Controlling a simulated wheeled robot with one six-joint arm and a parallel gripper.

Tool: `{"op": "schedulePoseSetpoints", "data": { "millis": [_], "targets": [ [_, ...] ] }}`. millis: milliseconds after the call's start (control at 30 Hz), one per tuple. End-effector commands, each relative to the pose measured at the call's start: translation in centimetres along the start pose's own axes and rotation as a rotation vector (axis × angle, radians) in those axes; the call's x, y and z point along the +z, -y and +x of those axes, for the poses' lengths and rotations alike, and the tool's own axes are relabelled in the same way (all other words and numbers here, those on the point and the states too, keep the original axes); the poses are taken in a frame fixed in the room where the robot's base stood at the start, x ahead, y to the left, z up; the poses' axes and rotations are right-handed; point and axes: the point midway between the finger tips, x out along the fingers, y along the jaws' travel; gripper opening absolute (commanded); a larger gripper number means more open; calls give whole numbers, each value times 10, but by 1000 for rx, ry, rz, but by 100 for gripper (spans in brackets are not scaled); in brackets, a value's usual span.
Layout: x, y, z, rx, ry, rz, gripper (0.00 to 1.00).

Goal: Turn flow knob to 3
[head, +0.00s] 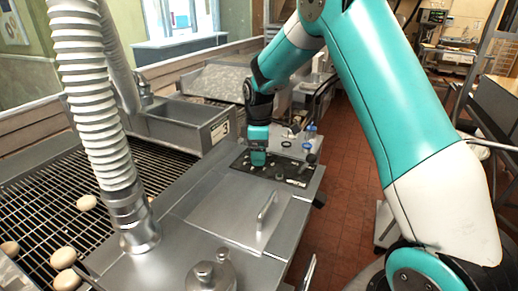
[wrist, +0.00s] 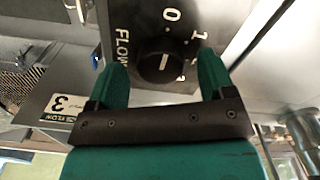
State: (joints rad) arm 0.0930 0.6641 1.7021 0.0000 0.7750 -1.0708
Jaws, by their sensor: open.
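The round black flow knob (wrist: 158,68) sits on a dark dial panel (wrist: 137,14) in the wrist view. The word FLOW is printed left of it, with 0 above and 1 at upper right. A short white line on the knob runs roughly up and down in the picture, about in line with the 0. The other dial numbers are not clearly readable. My gripper (wrist: 160,62) is open, with one green finger on each side of the knob; I cannot tell if they touch it. In the head view my gripper (head: 258,163) is over the black panel (head: 292,178) and hides the knob.
In the head view, a metal lid with a handle (head: 264,213), a ribbed hose (head: 90,100) and a wire conveyor (head: 40,195) are left of or in front of the panel. Small fittings (head: 309,131) stand behind it.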

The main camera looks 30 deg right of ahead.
Motion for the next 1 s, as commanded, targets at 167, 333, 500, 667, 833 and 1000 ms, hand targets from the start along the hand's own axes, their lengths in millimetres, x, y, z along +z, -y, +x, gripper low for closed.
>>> {"op": "schedulePoseSetpoints", "data": {
  "millis": [167,333,500,667,833,1000],
  "targets": [
    [0,0,7,0,0,0,76],
    [0,0,8,0,0,0,76],
    [0,0,8,0,0,0,48],
    [0,0,8,0,0,0,27],
    [0,0,7,0,0,11,27],
    [0,0,8,0,0,62,27]
  ]
}}
